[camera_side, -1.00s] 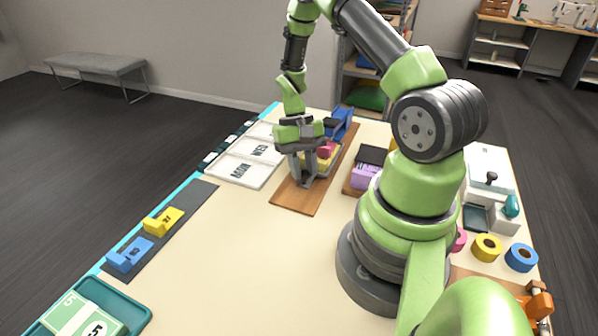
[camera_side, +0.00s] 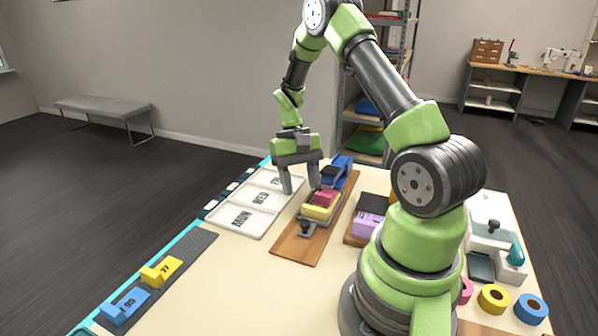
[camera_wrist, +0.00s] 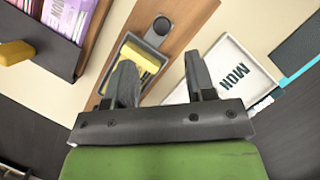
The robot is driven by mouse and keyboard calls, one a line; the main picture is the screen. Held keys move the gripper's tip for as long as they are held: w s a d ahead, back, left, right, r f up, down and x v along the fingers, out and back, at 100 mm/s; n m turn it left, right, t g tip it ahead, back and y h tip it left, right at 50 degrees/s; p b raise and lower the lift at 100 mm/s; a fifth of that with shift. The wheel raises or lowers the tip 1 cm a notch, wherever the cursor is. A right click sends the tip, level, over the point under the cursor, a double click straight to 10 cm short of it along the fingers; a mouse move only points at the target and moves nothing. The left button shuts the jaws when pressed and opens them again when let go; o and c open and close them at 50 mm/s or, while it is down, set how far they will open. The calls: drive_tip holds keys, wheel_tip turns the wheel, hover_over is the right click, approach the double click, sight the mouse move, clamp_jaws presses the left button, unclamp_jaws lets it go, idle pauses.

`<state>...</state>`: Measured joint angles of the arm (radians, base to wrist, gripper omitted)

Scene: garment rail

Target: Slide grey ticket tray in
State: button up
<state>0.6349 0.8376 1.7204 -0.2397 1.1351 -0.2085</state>
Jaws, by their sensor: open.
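The grey ticket tray (camera_side: 308,222) lies on a wooden board (camera_side: 291,246), with a yellow block (camera_side: 318,211) in it and a dark round knob (camera_side: 305,229) at its near end. A pink piece (camera_side: 327,197) sits at the far end of the yellow block, close to a blue device (camera_side: 338,172). My gripper (camera_side: 300,189) is open and empty, above and just left of the tray. In the wrist view my gripper (camera_wrist: 160,64) has one finger covering part of the tray (camera_wrist: 121,45); the knob (camera_wrist: 160,27) is clear of both fingers.
A white sectioned tray (camera_side: 241,218) with printed day labels lies left of the board. A dark holder with a purple packet (camera_side: 369,222) stands to the right. Tape rolls (camera_side: 493,298) sit near my base.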

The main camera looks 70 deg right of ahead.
drive_tip(key=v, duration=0.3)
idle(0.4)
drive_tip(key=a+r+n+t+h, duration=0.2)
drive_tip(key=a+r+t, duration=0.3)
drive_tip(key=a+r, duration=0.75)
drive_tip(key=s+a+r+n+t, duration=0.3)
drive_tip(key=s+a+r+t, duration=0.2)
drive_tip(key=s, duration=0.4)
drive_tip(key=shift+s+a+r+y, duration=0.2)
drive_tip(key=shift+a+r+y, duration=0.2)
drive_tip(key=shift+a+r, duration=0.4)
drive_tip(key=shift+f, duration=0.15)
